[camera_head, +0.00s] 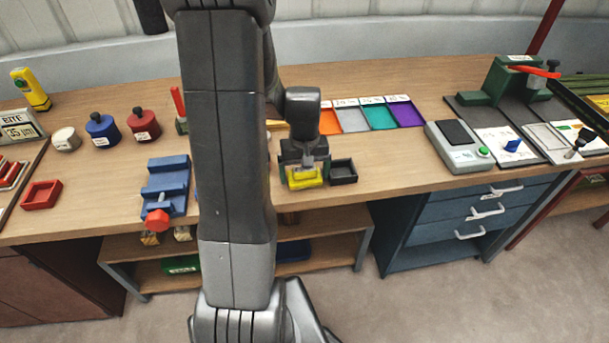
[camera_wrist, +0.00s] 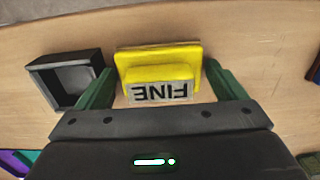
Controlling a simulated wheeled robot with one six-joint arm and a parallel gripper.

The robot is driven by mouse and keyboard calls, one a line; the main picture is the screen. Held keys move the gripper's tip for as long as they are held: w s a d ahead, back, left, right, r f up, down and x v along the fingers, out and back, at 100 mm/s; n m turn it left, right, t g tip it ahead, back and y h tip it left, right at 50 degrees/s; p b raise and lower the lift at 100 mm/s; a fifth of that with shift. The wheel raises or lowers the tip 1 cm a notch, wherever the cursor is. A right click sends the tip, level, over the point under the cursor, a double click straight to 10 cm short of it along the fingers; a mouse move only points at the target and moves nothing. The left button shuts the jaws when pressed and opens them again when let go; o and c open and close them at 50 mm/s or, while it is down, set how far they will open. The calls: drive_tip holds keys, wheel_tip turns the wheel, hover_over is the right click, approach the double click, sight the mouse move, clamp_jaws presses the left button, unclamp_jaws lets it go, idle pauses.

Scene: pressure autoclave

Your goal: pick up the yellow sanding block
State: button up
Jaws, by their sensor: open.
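The yellow sanding block (camera_head: 304,178) lies on the wooden workbench near its front edge, beneath my gripper in the head view. In the wrist view the yellow sanding block (camera_wrist: 160,66) has a wide base and a raised narrower part with a white label reading "FINE". My gripper (camera_wrist: 160,84) is open, with one green finger at the left and one at the right of the block. A gap shows beside the raised part; I cannot tell whether either finger touches the base. My gripper (camera_head: 304,165) partly hides the block in the head view.
A small black open tray (camera_wrist: 74,78) stands close beside the left finger in the wrist view; the black tray (camera_head: 343,171) is right of the block in the head view. A blue vise (camera_head: 166,180) stands to the left. Coloured sheets (camera_head: 350,117) lie behind.

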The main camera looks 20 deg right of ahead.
drive_tip(key=c, duration=0.7)
drive_tip(key=shift+c, duration=0.2)
wheel_tip(320, 180, up, 10)
drive_tip(key=shift+r, duration=0.1)
